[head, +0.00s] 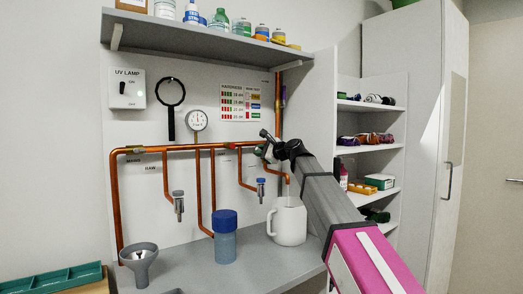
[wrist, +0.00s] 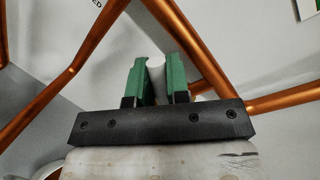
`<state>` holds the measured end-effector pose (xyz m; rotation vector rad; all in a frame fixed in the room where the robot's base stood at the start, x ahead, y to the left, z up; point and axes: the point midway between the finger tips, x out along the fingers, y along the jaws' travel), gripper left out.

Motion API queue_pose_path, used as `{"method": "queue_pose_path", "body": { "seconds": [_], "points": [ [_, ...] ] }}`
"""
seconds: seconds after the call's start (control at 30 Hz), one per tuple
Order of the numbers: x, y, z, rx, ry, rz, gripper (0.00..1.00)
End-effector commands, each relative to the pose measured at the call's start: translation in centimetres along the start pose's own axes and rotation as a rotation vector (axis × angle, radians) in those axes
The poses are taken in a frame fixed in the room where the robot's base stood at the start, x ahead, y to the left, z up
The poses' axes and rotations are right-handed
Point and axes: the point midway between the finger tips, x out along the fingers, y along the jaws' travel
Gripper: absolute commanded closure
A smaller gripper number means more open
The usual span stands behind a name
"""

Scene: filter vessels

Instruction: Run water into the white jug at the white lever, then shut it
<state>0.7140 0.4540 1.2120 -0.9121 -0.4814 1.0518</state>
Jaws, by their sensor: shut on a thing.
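The white jug (head: 290,224) stands upright on the grey bench, under the end of a bent copper outlet pipe (head: 282,178). A thin pale strip shows between that outlet and the jug's mouth; I cannot tell whether it is running water or a spout. My gripper (head: 263,150) is up at the copper pipe above the jug. In the wrist view the green fingers of my gripper (wrist: 160,72) are shut on the white lever (wrist: 156,80), which shows as a pale rounded piece between them. My gripper and arm hide most of the lever in the head view. The jug's inside is hidden.
A blue-lidded vessel (head: 225,240) stands left of the jug, and a grey funnel (head: 139,262) farther left. Copper pipes (head: 180,148) with a gauge (head: 196,121) run along the wall. A shelf (head: 205,39) overhangs above. Side shelves (head: 365,148) stand at right.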

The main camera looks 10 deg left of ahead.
Motion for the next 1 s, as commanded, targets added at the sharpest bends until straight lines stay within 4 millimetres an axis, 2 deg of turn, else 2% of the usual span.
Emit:
{"method": "queue_pose_path", "body": {
  "seconds": [0.5, 1.0],
  "points": [
    [0.4, 2.9, -0.7, -0.410, 0.083, 0.070, 1.00],
    [0.5, 3.8, -1.3, -0.561, 0.114, 0.095, 1.00]
  ]
}}
